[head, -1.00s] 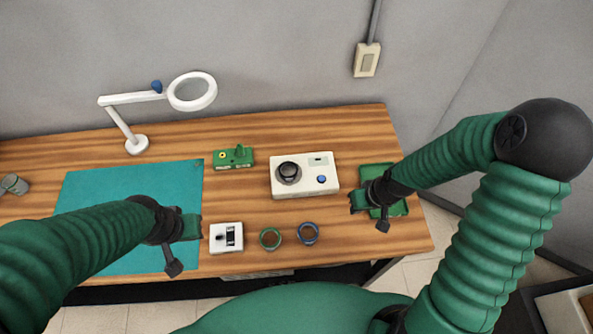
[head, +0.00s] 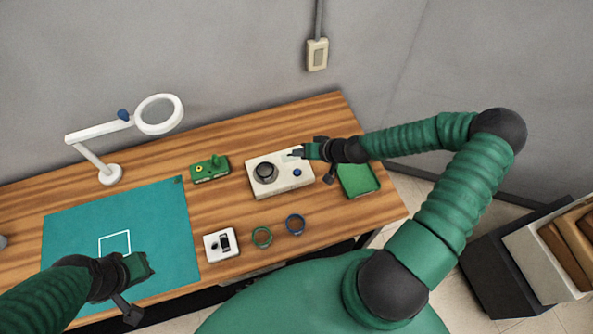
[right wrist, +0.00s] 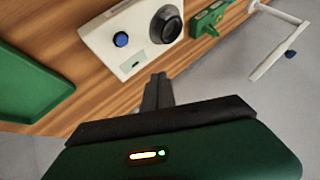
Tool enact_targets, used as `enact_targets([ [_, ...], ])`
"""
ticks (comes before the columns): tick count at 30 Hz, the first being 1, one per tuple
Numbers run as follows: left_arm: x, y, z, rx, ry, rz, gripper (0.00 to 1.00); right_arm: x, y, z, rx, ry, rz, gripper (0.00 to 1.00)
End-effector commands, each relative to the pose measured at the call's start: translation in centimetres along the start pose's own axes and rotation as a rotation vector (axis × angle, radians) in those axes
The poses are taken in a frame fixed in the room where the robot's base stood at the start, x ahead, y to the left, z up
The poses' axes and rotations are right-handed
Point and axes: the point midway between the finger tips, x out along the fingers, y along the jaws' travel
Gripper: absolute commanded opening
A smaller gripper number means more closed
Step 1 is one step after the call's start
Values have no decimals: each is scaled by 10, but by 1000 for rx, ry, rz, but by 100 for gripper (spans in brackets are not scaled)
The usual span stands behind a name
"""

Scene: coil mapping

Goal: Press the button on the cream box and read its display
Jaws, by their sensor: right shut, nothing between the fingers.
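The cream box (head: 262,188) stands on the wooden table with a round black knob (head: 266,171) and a blue button (head: 297,173) on top. My right gripper (head: 293,153) is shut and empty, over the box's back edge near the small display. The blue button (right wrist: 121,39) is clear of the fingers there. My left gripper (head: 137,268) is above the teal mat; its jaw state is unclear.
A green tray (head: 358,180) lies right of the box. A green block device (head: 210,169) is to its left. A white device (head: 222,245), a green ring (head: 262,237) and a blue ring (head: 295,225) lie in front. A white magnifier lamp (head: 110,174) stands at the back left.

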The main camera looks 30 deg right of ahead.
Motion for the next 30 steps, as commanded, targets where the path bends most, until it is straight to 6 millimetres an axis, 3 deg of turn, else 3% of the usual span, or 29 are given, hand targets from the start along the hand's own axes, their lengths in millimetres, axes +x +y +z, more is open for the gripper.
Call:
enact_targets([
  [18,65,0,16,0,0,0,0,57,43,42,2,-3,-1,0],
  [30,67,0,16,0,0,0,0,59,43,44,1,-2,-1,0],
])
